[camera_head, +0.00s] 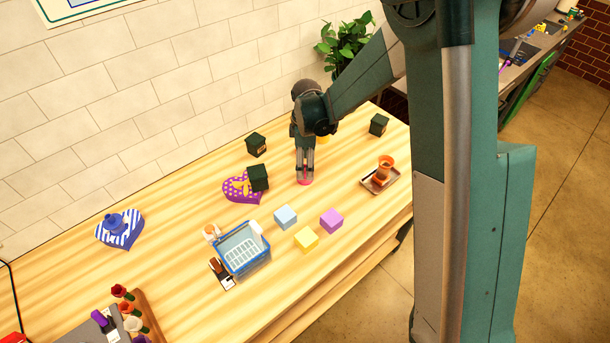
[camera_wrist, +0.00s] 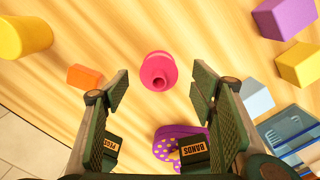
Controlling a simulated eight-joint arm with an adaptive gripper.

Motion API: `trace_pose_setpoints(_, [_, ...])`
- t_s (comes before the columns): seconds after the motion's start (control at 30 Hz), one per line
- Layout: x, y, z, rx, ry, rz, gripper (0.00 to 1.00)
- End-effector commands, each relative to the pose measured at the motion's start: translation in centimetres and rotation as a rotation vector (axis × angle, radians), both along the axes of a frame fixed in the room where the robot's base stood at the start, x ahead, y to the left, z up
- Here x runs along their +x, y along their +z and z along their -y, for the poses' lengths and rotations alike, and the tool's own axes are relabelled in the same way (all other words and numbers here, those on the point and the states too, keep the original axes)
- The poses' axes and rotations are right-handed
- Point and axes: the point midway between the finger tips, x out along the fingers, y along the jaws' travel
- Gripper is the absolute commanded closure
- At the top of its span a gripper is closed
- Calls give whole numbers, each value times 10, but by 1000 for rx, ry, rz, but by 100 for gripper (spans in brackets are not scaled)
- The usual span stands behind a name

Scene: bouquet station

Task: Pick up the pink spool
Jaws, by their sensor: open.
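In the head view only a little of the pink spool (camera_head: 305,182) shows below my gripper (camera_head: 305,171). In the wrist view my gripper (camera_wrist: 159,88) is open and points down. Its fingers are spread to the left and right of the spool's line, with nothing between them. The spool appears just beyond the fingertips; I cannot tell the exact height gap.
An orange piece (camera_wrist: 86,76) and a yellow object (camera_wrist: 24,37) lie left in the wrist view. Purple (camera_head: 332,220), yellow (camera_head: 306,239) and light blue (camera_head: 285,217) cubes, a blue basket (camera_head: 243,262), a purple heart box (camera_head: 235,190) and a tray (camera_head: 367,185) stand around.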

Motion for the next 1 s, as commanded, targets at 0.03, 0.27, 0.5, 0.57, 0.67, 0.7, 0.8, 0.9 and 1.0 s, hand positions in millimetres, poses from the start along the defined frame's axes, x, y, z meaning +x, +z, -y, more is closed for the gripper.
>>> trace_pose_setpoints(0.03, [0,-3,0,0,0,0,44])
trace_pose_setpoints(0.27, [0,-7,0,0,0,0,44])
trace_pose_setpoints(0.5, [0,-8,0,0,0,0,44])
trace_pose_setpoints(0.57, [0,-9,0,0,0,0,44])
trace_pose_setpoints(0.67, [1,-14,0,0,0,0,44])
trace_pose_setpoints(0.7, [1,-16,0,0,0,0,44])
trace_pose_setpoints(0.8, [1,-24,1,0,0,0,44])
trace_pose_setpoints(0.9, [2,-34,1,0,0,0,44])
trace_pose_setpoints(1.0, [2,-43,1,0,0,0,44])
